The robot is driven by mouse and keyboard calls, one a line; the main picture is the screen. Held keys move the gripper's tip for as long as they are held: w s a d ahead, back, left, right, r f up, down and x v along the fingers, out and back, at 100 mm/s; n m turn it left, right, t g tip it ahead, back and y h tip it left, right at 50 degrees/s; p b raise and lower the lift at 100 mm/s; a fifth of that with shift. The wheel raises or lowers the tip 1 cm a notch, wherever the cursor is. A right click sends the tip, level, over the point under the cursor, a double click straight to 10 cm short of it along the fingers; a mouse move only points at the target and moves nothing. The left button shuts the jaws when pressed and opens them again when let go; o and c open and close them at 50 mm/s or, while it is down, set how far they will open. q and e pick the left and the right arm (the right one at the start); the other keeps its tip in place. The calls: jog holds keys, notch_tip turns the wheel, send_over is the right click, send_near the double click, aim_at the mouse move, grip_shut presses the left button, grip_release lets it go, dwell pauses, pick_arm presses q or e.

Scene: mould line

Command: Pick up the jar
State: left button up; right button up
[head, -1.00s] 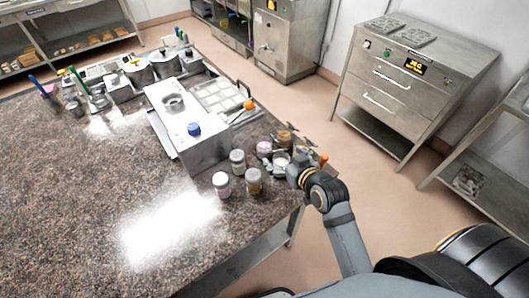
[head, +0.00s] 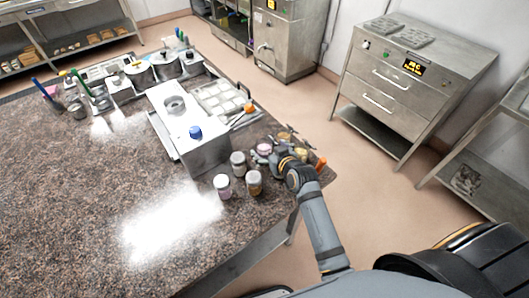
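Several small jars stand grouped at the right end of the speckled stone counter (head: 95,190). A jar with a white lid and pinkish contents (head: 222,187) is nearest the front, an amber jar (head: 254,184) is to its right, and a brownish jar with a pale lid (head: 238,164) is behind them. A pink-topped jar (head: 264,149) and a yellowish jar (head: 301,154) are farther back, partly hidden by my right arm. My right gripper (head: 260,156) is low among these jars, beside the brownish and pink-topped ones. Its fingers are too small and hidden to read. My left gripper is out of view.
A metal box with a blue knob (head: 195,131) stands left of the jars. A tray with pale squares (head: 223,100) lies behind it. The front left of the counter is clear.

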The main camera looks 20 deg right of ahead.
jog(key=c, duration=1.2)
notch_tip(320, 180, up, 10)
jog(key=b, duration=0.1)
jog(key=shift+r, duration=0.1)
